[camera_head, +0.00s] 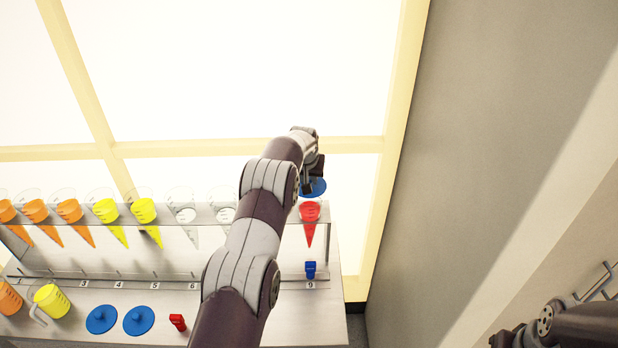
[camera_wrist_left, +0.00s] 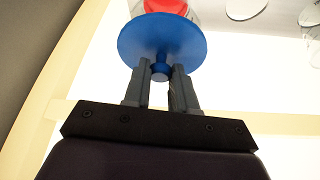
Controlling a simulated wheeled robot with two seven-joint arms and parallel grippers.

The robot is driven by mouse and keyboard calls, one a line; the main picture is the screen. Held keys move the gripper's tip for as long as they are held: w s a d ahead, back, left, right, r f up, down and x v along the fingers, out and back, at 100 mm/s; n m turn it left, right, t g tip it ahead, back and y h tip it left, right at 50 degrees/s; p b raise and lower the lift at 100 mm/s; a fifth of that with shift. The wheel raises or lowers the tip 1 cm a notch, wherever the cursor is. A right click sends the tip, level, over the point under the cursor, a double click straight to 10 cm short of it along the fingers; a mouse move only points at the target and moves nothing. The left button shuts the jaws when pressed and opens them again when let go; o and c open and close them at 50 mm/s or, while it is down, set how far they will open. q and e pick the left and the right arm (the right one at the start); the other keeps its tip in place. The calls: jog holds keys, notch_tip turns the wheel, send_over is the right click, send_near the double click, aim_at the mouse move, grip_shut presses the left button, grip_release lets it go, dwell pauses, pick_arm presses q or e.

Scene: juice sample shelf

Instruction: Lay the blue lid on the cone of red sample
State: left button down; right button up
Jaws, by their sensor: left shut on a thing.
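The blue lid (camera_head: 313,187) is a flat disc with a small knob. My left gripper (camera_head: 312,172) is shut on the knob. In the left wrist view the lid (camera_wrist_left: 162,40) spreads out past the fingertips (camera_wrist_left: 160,75). The cone of red sample (camera_head: 309,216) hangs point down in the rack at its right end. The lid shows just above the cone's rim in the head view. Red sample (camera_wrist_left: 166,6) shows beyond the lid in the left wrist view. I cannot tell whether lid and rim touch. My right gripper is out of view.
The rack (camera_head: 160,214) holds orange, yellow and clear cones to the left. A blue clip (camera_head: 310,269) stands under the red cone.

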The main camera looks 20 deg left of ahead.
pick_arm(q)
notch_tip(320, 180, down, 2)
jog(key=shift+s+d+f+p, duration=0.1)
jog(key=shift+d+f+p, duration=0.05)
jog(key=shift+p, duration=0.4)
jog(key=shift+f+b, duration=0.35)
jog(key=shift+f, duration=0.1)
jog(key=c, duration=0.9)
grip_release()
jog(key=shift+r, duration=0.1)
